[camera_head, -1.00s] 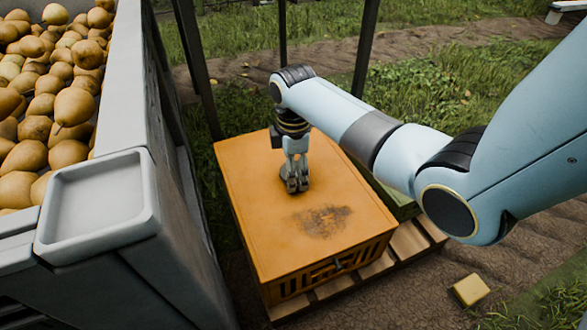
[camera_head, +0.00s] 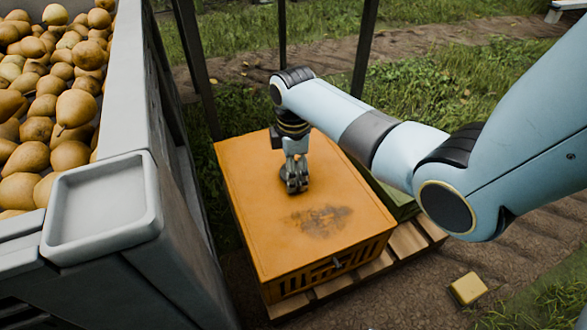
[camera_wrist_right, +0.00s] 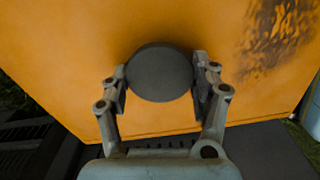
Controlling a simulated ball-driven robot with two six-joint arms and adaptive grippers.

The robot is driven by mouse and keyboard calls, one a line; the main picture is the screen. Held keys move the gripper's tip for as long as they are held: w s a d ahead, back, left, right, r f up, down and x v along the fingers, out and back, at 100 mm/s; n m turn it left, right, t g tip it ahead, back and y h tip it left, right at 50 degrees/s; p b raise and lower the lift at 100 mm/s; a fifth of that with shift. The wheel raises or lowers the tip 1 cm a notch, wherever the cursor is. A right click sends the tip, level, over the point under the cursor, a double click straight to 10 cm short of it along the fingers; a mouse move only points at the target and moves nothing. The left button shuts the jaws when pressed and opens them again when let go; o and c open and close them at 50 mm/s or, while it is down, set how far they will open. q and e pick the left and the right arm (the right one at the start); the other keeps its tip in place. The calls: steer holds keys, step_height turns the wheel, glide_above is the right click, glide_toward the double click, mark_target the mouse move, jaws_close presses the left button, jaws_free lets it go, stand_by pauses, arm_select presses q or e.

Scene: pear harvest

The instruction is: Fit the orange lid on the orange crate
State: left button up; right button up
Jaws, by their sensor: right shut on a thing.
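The orange lid (camera_head: 270,220) lies over the top of the orange crate (camera_head: 345,268), roughly in line with it. The lid has a dark worn patch near its front. The crate's slatted front side shows below the lid's edge. My right gripper (camera_head: 296,183) points down at the middle of the lid. In the right wrist view its fingers (camera_wrist_right: 160,88) are closed on either side of the lid's dark round knob (camera_wrist_right: 160,70). I cannot tell whether the lid is fully seated on the far edges. My left gripper is not in view.
The crate stands on a wooden pallet (camera_head: 408,240). A grey bin of pears (camera_head: 178,200) with a grey tray (camera_head: 100,208) stands close on the left. Dark posts (camera_head: 366,45) rise behind. A yellow block (camera_head: 467,289) lies on the ground at right.

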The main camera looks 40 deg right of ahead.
steer(key=shift+r, duration=0.1)
steer(key=shift+p, duration=0.3)
steer(key=shift+f, duration=0.6)
steer(key=o, duration=1.1)
